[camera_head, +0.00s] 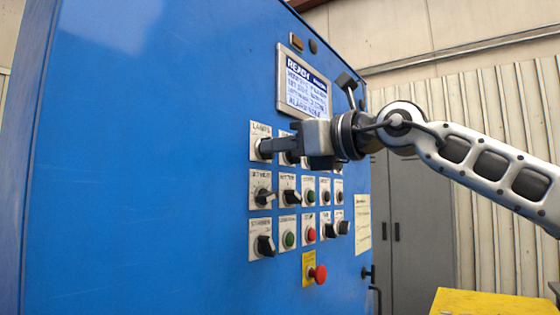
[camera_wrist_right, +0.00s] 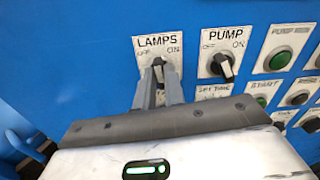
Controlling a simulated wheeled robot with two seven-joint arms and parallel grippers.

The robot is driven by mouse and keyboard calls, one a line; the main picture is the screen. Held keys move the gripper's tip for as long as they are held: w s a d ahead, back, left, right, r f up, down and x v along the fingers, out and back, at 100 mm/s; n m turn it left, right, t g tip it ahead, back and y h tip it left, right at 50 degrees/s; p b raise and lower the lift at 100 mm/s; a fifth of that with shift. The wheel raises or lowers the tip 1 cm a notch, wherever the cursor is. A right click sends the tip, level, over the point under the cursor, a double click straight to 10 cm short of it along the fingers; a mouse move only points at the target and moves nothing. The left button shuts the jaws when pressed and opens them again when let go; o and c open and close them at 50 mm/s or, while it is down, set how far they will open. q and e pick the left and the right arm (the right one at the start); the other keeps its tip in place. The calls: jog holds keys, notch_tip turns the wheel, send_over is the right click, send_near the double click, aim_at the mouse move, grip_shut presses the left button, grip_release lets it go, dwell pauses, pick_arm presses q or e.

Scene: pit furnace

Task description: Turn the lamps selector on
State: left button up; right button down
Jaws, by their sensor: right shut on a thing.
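The lamps selector (camera_wrist_right: 158,62) is a small dark knob on a white plate marked LAMPS, OFF at left and ON at right. In the head view its plate (camera_head: 260,130) is at the upper left of the control grid on the blue panel. My right gripper (camera_head: 268,148) reaches in from the right and is shut on the knob. In the right wrist view the gripper (camera_wrist_right: 158,76) has its two grey fingers at the knob's sides. The fingers hide most of the knob, so I cannot tell its exact setting. My left gripper is not in view.
The pump selector (camera_wrist_right: 222,66) is close to the right of the lamps plate. Several other knobs and buttons fill the rows below. A red mushroom button (camera_head: 318,273) sticks out at the bottom. A display screen (camera_head: 302,84) reading READY is above. The blue panel (camera_head: 140,170) is bare at left.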

pick_arm(q)
jog(key=b, duration=0.1)
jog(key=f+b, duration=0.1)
jog(key=b, duration=0.1)
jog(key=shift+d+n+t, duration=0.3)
pick_arm(e)
jog(key=m, duration=0.7)
jog(key=shift+w, duration=0.1)
pick_arm(q)
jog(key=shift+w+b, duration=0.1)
jog(key=shift+b, duration=0.2)
pick_arm(e)
jog(key=shift+m, duration=0.3)
jog(key=shift+d, duration=0.1)
jog(key=c, duration=1.5)
grip_release()
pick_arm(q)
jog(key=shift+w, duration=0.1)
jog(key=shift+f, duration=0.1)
